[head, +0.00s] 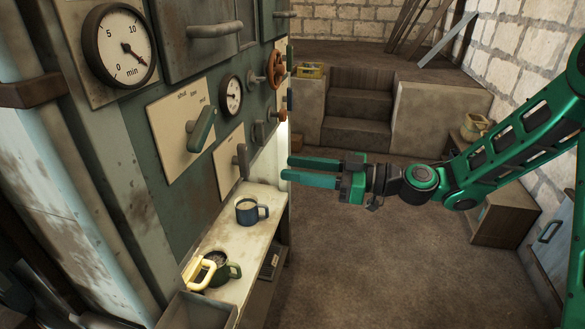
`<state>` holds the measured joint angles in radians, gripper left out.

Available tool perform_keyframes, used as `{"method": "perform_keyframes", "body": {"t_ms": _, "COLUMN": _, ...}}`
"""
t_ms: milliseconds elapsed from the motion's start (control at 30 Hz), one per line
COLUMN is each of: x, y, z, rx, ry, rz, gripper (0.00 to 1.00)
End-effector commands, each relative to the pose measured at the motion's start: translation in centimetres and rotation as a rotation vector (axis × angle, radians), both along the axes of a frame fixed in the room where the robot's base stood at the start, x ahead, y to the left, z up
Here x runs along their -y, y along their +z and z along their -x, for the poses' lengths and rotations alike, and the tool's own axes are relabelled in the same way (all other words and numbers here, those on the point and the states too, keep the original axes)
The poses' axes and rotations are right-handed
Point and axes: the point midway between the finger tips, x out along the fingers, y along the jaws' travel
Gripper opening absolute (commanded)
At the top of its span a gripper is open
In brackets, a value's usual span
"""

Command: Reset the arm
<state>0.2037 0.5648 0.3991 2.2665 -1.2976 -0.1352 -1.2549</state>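My gripper (287,168) is at the end of my green arm (510,140), which reaches in from the right. Its two green fingers point left towards the machine panel (135,170). They lie parallel with a gap between them, and nothing is held. The fingertips are in front of the panel's right edge in the picture, above and right of the blue mug (246,212). I cannot tell whether they touch the panel, but they look apart from it.
The panel has gauges, a green lever (201,130) and an orange handwheel (276,69). Steps (358,103) and a wooden box (502,220) stand behind. The floor (400,270) is clear.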

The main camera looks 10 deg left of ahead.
Motion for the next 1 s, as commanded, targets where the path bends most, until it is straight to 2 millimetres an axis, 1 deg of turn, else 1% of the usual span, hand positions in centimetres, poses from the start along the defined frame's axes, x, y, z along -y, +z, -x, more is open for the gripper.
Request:
{"method": "perform_keyframes", "body": {"t_ms": 167, "x": 0.0, "y": 0.0, "z": 0.0, "rx": 0.0, "ry": 0.0, "rz": 0.001, "gripper": 0.34}}
{"method": "perform_keyframes", "body": {"t_ms": 267, "x": 0.2, "y": -0.4, "z": 0.1, "rx": -0.004, "ry": 0.002, "rz": 0.029, "gripper": 0.34}}
{"method": "perform_keyframes", "body": {"t_ms": 367, "x": 1.2, "y": -2.0, "z": 0.6, "rx": -0.026, "ry": 0.001, "rz": 0.121, "gripper": 0.34}}
{"method": "perform_keyframes", "body": {"t_ms": 467, "x": 3.5, "y": -4.5, "z": 0.9, "rx": -0.076, "ry": -0.018, "rz": 0.277, "gripper": 0.34}}
{"method": "perform_keyframes", "body": {"t_ms": 500, "x": 4.9, "y": -5.6, "z": 1.1, "rx": -0.107, "ry": -0.034, "rz": 0.348, "gripper": 0.34}}
{"method": "perform_keyframes", "body": {"t_ms": 567, "x": 7.3, "y": -7.2, "z": 1.2, "rx": -0.158, "ry": -0.07, "rz": 0.457, "gripper": 0.34}}
{"method": "perform_keyframes", "body": {"t_ms": 600, "x": 9.1, "y": -8.1, "z": 1.3, "rx": -0.199, "ry": -0.1, "rz": 0.524, "gripper": 0.34}}
{"method": "perform_keyframes", "body": {"t_ms": 667, "x": 12.0, "y": -9.3, "z": 1.6, "rx": -0.26, "ry": -0.156, "rz": 0.622, "gripper": 0.34}}
{"method": "perform_keyframes", "body": {"t_ms": 700, "x": 14.0, "y": -9.9, "z": 1.8, "rx": -0.304, "ry": -0.197, "rz": 0.682, "gripper": 0.34}}
{"method": "perform_keyframes", "body": {"t_ms": 767, "x": 17.2, "y": -10.7, "z": 2.2, "rx": -0.376, "ry": -0.268, "rz": 0.767, "gripper": 0.34}}
{"method": "perform_keyframes", "body": {"t_ms": 800, "x": 19.4, "y": -10.9, "z": 2.6, "rx": -0.426, "ry": -0.322, "rz": 0.816, "gripper": 0.34}}
{"method": "perform_keyframes", "body": {"t_ms": 867, "x": 22.8, "y": -11.2, "z": 3.4, "rx": -0.507, "ry": -0.408, "rz": 0.884, "gripper": 0.34}}
{"method": "perform_keyframes", "body": {"t_ms": 900, "x": 25.1, "y": -11.2, "z": 4.0, "rx": -0.562, "ry": -0.471, "rz": 0.923, "gripper": 0.34}}
{"method": "perform_keyframes", "body": {"t_ms": 967, "x": 28.5, "y": -11.1, "z": 5.2, "rx": -0.65, "ry": -0.57, "rz": 0.972, "gripper": 0.34}}
{"method": "perform_keyframes", "body": {"t_ms": 1000, "x": 30.7, "y": -10.9, "z": 6.2, "rx": -0.712, "ry": -0.639, "rz": 0.998, "gripper": 0.34}}
